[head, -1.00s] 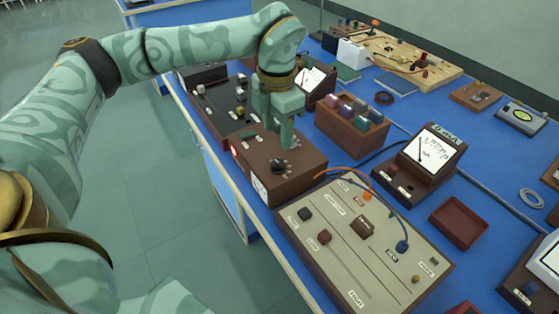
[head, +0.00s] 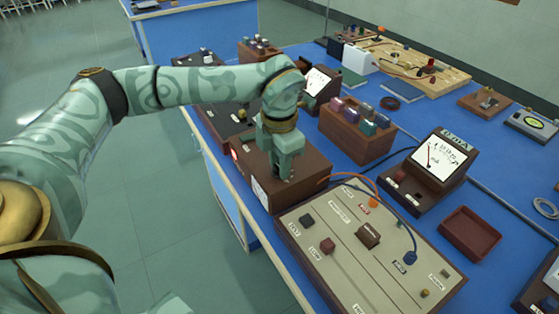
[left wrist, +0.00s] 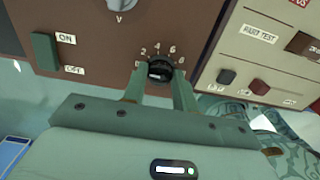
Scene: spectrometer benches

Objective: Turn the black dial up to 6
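The black dial (left wrist: 160,70) sits on the brown box (left wrist: 104,62), with a scale of 0, 2, 4, 6 and 8 around its far side. My left gripper (left wrist: 161,75) has one finger on each side of the dial, very close to it. I cannot tell whether the fingers press on it. Where the dial's pointer stands is not clear. In the head view my left gripper (head: 284,176) is low over the brown box (head: 311,187), and it hides the dial. My right gripper is not in view.
The box also has a green ON/OFF switch (left wrist: 45,50). A beige slider panel (head: 349,278) lies in front, with wires at its back edge. A meter (head: 438,160), a rack of coloured blocks (head: 352,138) and an empty red tray (head: 470,233) stand to the right.

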